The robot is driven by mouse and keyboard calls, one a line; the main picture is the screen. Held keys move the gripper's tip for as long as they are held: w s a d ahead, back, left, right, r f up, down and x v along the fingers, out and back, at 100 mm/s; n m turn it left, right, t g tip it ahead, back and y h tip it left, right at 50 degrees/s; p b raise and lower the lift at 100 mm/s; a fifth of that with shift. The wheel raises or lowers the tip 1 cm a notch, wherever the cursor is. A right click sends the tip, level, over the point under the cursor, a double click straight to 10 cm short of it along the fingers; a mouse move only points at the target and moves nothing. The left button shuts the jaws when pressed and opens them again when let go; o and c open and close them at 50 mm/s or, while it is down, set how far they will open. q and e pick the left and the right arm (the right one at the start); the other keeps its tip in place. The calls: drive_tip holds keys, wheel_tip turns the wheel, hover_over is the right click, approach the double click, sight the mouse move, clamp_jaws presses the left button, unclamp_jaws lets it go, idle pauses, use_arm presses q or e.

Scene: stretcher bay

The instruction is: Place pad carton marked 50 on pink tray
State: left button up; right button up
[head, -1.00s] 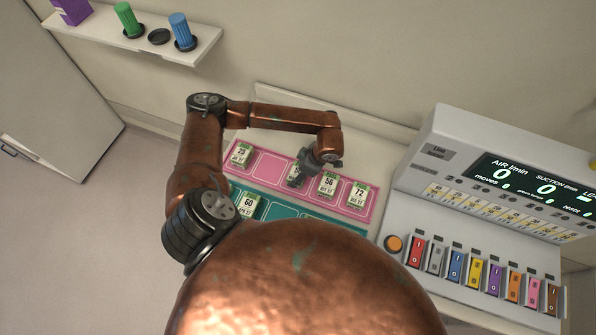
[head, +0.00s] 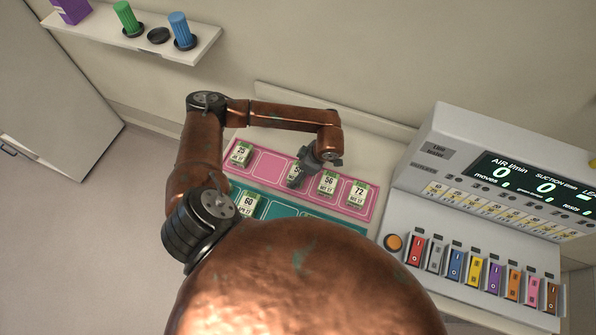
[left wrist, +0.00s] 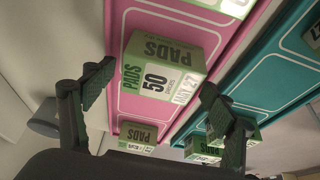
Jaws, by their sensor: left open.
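The pad carton marked 50 (left wrist: 160,72) is white and green and stands on the pink tray (left wrist: 118,20) in the left wrist view. In the head view the carton (head: 295,170) is mostly hidden behind my left gripper (head: 299,182). The pink tray (head: 267,164) holds it in the slot between an empty slot and the carton marked 56 (head: 328,184). In the left wrist view my left gripper (left wrist: 150,98) is open, with its fingers on either side of the carton; I cannot tell whether they touch it. My right gripper is not in view.
Cartons marked 25 (head: 241,154) and 72 (head: 358,194) also stand on the pink tray. A teal tray (head: 282,211) with a carton marked 60 (head: 248,206) lies in front. A switch console (head: 480,200) stands at right, and a shelf (head: 135,35) hangs at upper left.

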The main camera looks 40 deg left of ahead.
use_arm(q)
drive_tip(key=b+v, duration=0.2)
drive_tip(key=v, duration=0.9)
drive_tip(key=shift+r, duration=0.35)
